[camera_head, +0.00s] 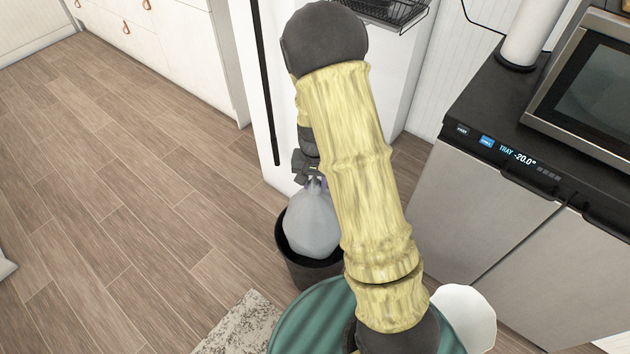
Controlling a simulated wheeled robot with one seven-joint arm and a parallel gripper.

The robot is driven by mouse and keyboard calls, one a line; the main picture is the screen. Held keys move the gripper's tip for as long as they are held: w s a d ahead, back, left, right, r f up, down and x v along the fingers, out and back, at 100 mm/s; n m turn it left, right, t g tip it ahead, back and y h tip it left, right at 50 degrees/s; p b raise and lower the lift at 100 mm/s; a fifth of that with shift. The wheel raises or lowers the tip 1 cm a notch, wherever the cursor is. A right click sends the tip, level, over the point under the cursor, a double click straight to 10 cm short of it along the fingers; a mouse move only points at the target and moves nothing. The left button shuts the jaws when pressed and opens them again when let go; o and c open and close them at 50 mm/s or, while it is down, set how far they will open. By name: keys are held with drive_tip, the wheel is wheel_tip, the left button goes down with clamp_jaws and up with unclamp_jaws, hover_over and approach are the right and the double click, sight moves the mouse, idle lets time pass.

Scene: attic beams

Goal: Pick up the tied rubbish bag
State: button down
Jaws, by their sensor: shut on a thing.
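The tied rubbish bag (312,222) is a pale grey, full bag with a gathered purple-tinged neck at its top. It hangs or sits in the mouth of a round black bin (316,273), its lower part hidden by the bin's rim and its right side partly behind my arm. My gripper (314,178) is directly above the bag, shut on its tied neck. My forearm covers much of the gripper, so the fingertips show only in part. I cannot tell whether the bag still touches the bin's bottom.
A tall white cabinet (279,100) stands close behind the bin. A grey counter unit (477,215) with a microwave (595,95) is to the right. A speckled rug (243,325) lies front left of the bin. The wooden floor (120,190) on the left is clear.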

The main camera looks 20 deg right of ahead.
drive_tip(key=shift+r+p, duration=4.3)
drive_tip(key=shift+r, duration=0.25)
drive_tip(key=shift+w, duration=0.15)
